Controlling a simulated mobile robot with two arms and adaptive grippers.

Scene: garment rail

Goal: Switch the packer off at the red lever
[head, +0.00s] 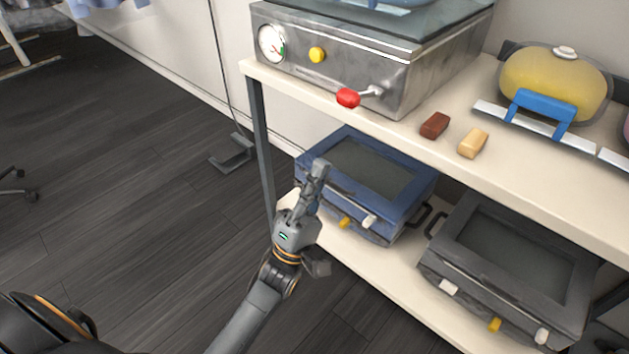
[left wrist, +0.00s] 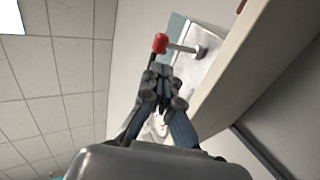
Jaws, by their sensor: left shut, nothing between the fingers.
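The packer (head: 400,68) is a grey metal box on the upper shelf, with a round gauge and a yellow button on its front. Its red lever (head: 348,98) has a red knob on a short metal rod and points left, out from the front. In the left wrist view the red knob (left wrist: 160,43) shows just beyond my fingertips. My left gripper (head: 319,168) is shut and empty, in front of the shelf unit and apart from the lever in the head view. In the left wrist view its fingers (left wrist: 160,80) point toward the knob. My right gripper is not in view.
The upper shelf edge (head: 540,205) runs close by the lever. A brown block (head: 434,125) and a tan block (head: 473,143) lie right of the packer. A blue case (head: 385,190) and a dark case (head: 510,265) stand on the lower shelf. The floor at left is largely clear.

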